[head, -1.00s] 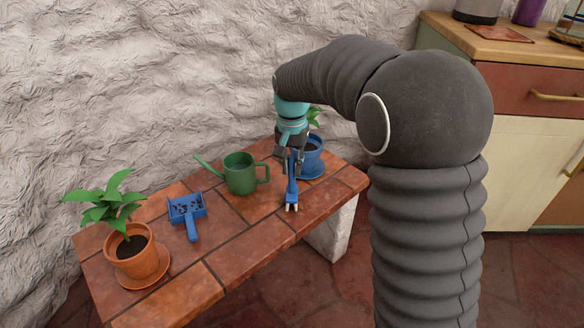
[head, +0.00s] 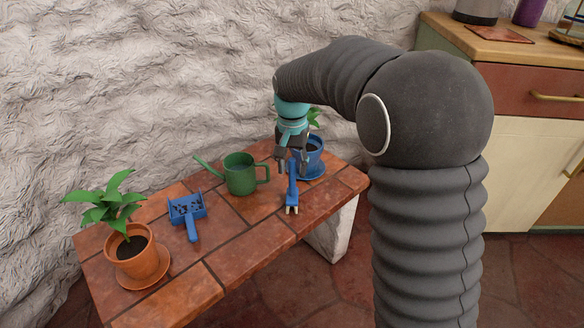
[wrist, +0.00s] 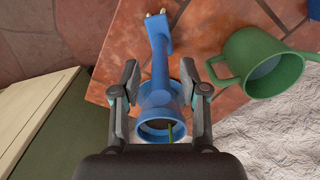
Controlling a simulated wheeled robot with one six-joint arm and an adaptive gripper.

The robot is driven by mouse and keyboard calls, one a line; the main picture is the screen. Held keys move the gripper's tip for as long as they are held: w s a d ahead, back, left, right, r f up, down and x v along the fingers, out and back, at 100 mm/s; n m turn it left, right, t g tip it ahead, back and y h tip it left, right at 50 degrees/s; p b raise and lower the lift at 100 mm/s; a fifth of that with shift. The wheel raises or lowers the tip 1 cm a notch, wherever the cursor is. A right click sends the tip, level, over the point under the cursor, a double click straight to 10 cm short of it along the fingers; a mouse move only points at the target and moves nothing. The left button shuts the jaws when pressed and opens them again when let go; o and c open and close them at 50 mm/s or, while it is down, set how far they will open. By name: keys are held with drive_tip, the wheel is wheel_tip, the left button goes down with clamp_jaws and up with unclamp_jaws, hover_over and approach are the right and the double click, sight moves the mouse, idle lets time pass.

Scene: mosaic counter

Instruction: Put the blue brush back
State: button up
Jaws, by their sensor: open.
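The blue brush (head: 291,194) is near the front edge of the tiled bench, its pale bristles toward the front; it appears to lie on the tiles. In the wrist view the brush (wrist: 160,62) runs between the fingers, and its handle end blends into the blue pot behind. My gripper (head: 293,168) is open above the handle end, a finger on each side; the wrist view also shows the gripper (wrist: 160,78) with gaps beside the handle. The blue dustpan (head: 188,208), with dark soil bits, lies left of the watering can.
The green watering can (head: 240,174) stands left of my gripper. The blue pot (head: 312,160) on its saucer is close behind and right of it. An orange potted plant (head: 138,260) stands at the bench's left end. Bare tiles lie between dustpan and brush.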

wheel_tip(320, 180, up, 11)
drive_tip(key=shift+d+r+p, duration=0.1)
drive_tip(key=shift+r+p, duration=0.1)
drive_tip(key=shift+p, duration=0.4)
drive_tip(key=s+d+r+n+t, duration=0.1)
drive_tip(key=s+d+r+t, duration=0.25)
drive_tip(key=s+d, duration=0.85)
drive_tip(key=s+d+f+t, duration=0.1)
drive_tip(key=s+d+f, duration=0.1)
drive_tip(key=s, duration=0.6)
drive_tip(key=s+d+f+n+t, duration=0.1)
drive_tip(key=s+f, duration=0.3)
drive_tip(key=s, duration=0.4)
drive_tip(key=shift+d+n, duration=0.3)
drive_tip(key=shift+d, duration=0.4)
drive_tip(key=shift+s, duration=0.1)
